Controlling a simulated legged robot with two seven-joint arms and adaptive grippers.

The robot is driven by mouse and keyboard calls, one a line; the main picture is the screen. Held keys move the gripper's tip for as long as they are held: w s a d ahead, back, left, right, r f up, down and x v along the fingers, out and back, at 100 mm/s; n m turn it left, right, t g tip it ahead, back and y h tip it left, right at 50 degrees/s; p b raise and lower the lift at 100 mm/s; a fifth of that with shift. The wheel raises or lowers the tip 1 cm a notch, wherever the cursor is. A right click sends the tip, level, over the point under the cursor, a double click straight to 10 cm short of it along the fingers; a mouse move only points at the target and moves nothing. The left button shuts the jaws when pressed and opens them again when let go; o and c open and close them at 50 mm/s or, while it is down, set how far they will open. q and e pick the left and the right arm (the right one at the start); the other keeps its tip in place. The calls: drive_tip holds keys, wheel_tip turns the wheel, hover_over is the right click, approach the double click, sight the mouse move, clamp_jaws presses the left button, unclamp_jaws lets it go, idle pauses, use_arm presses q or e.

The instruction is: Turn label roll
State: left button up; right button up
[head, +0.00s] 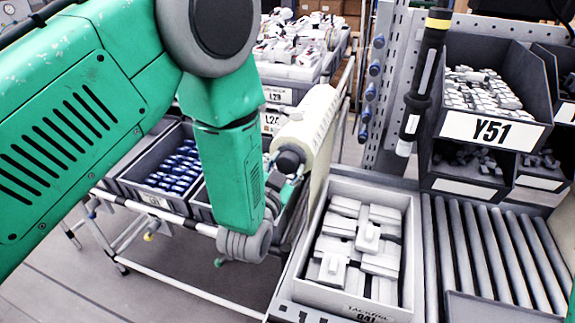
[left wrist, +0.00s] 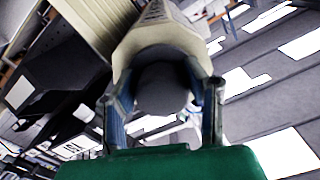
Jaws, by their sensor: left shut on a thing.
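The label roll (head: 312,120) is a cream cylinder on the left side of the workstation, with a dark round knob (head: 289,160) at its near end. In the left wrist view the roll (left wrist: 165,38) lies straight ahead, its dark knob (left wrist: 162,88) facing the camera. My left gripper (head: 287,176) reaches the knob from below in the head view, partly hidden behind my green wrist. In the left wrist view its two fingers (left wrist: 163,100) stand on either side of the knob, shut on it. My right gripper is not in view.
A grey box of white parts (head: 408,225) stands right of the roll, beside a roller conveyor (head: 490,245). A dark tool (head: 425,85) hangs above. The Y51 bin (head: 540,133) is at the right. A cart rail (head: 180,217) with blue-part bins runs left, below my arm.

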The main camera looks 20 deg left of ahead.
use_arm(q)
drive_tip(key=shift+w+r+m, duration=0.1)
drive_tip(key=shift+r+m, duration=0.15)
drive_tip(key=shift+m, duration=0.65)
drive_tip(key=o, duration=1.2)
drive_tip(key=shift+c, duration=0.2)
drive_tip(key=shift+d+f, duration=0.1)
drive_tip(key=shift+s, duration=0.4)
drive_tip(key=s, duration=0.6)
drive_tip(key=shift+s, duration=0.4)
